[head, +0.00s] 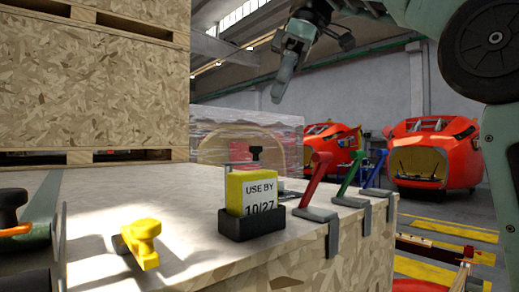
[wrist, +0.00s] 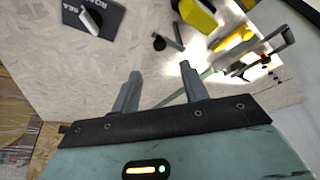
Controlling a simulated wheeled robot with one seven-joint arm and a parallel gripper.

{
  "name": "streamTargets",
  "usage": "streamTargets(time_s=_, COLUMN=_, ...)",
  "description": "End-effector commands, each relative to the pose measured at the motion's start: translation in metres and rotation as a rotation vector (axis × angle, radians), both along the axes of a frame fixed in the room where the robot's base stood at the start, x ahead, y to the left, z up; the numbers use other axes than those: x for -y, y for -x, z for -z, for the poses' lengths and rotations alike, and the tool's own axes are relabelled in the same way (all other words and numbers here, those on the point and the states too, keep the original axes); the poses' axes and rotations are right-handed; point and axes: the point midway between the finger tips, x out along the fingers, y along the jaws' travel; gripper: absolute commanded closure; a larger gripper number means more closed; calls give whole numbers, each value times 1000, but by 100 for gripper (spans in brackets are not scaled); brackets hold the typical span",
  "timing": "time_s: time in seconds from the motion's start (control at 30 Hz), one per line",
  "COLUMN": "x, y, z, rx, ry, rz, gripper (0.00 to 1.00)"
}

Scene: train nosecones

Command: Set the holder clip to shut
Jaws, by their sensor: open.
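A yellow block marked "USE BY 10/27" (head: 250,192) stands upright in a black holder (head: 251,224) on the speckled board worktop. No part is labelled as the holder clip, and I cannot tell which part it is or how it is set. Clamps with a red lever (head: 317,178), a green lever (head: 350,171) and a blue lever (head: 375,168) sit along the worktop's right edge, levers tilted up. My gripper (head: 279,92) hangs above the worktop, pointing down and apart from everything. In the wrist view my gripper (wrist: 157,80) has spread fingers with nothing between them.
A yellow handle piece (head: 141,242) lies at the front left, by a black-knobbed fixture (head: 10,207). Stacked board crates (head: 90,80) rise at the back left. The wrist view shows a dark plate lettered "ROAD" and "SEA" (wrist: 110,18). Red nosecones (head: 437,150) stand behind.

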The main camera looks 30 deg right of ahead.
Motion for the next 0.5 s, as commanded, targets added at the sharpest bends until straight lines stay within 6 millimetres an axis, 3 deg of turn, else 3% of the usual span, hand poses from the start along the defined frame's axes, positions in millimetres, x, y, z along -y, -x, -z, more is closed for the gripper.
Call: streamTargets(time_s=0.5, x=-28, y=-16, z=77, rx=-2, ry=1, rz=1, gripper=56)
